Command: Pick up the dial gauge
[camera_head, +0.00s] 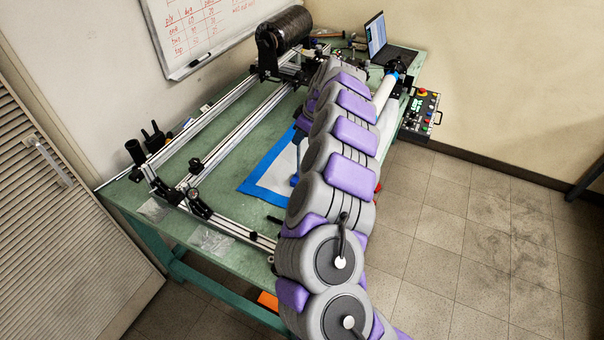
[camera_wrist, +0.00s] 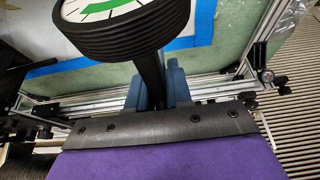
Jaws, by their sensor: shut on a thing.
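The dial gauge (camera_wrist: 120,38) is at the top of the wrist view, with a thick ribbed black rim and a white face with a green band. Its top edge is cut off by the frame. A dark stem runs from it down between the blue fingers of my gripper (camera_wrist: 155,88). My gripper is shut on this stem. The gauge is in front of the blue-bordered white sheet; I cannot tell how far above it. In the head view my arm hides the gauge and most of my gripper.
The green table (camera_head: 225,165) carries a long metal rail frame (camera_head: 215,120) and a blue-bordered sheet (camera_head: 262,185). Floor to the right is clear.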

